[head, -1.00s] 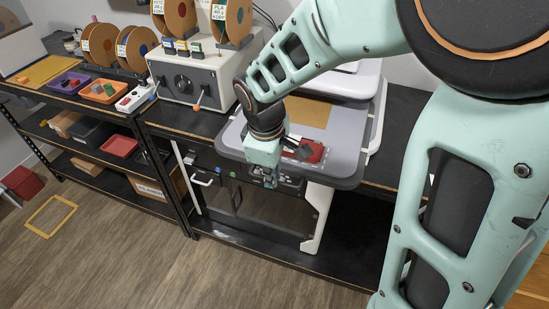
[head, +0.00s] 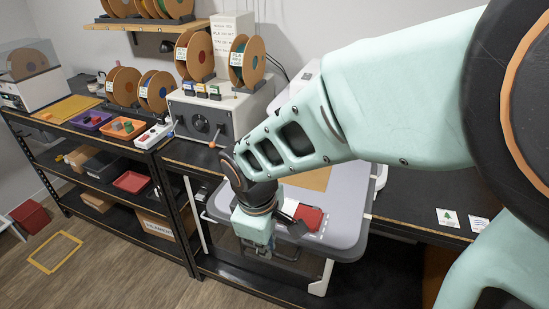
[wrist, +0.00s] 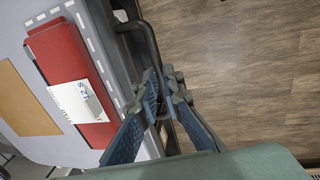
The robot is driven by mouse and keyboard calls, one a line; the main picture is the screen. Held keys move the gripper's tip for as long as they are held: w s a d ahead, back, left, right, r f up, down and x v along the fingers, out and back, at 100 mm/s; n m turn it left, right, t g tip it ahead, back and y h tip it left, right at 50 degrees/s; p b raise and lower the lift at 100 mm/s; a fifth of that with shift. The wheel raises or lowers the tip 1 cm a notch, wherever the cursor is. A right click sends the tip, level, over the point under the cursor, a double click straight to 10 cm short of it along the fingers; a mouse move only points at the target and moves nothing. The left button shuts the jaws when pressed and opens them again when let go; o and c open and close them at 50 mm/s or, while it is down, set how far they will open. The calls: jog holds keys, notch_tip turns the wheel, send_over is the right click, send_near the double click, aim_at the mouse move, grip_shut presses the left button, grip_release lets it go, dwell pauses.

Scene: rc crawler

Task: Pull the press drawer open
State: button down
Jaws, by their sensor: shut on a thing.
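The press (head: 345,222) has a flat grey bed with rounded corners and stands on the black bench. A red item (head: 311,214) lies on it near the front; the wrist view shows it (wrist: 62,52) with a white printed card (wrist: 80,100). A dark bar handle (wrist: 147,38) runs along the front edge in the wrist view. My gripper (wrist: 162,90) is shut on this handle, its blue finger pads on either side. In the head view my gripper (head: 256,252) is below the bed's front edge, and my arm hides part of the press. How far the drawer is open cannot be told.
A grey control box (head: 205,118) with reels stands left of the press. Shelves to the left hold a purple tray (head: 91,120), an orange tray (head: 122,128) and a red tray (head: 131,181). The wooden floor (wrist: 245,75) in front is clear.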

jog(key=c, duration=2)
grip_release()
jog(key=shift+c, duration=0.2)
notch_tip(320, 180, up, 8)
jog(key=s, duration=0.1)
jog(key=shift+s+a, duration=0.2)
jog(key=shift+a, duration=0.1)
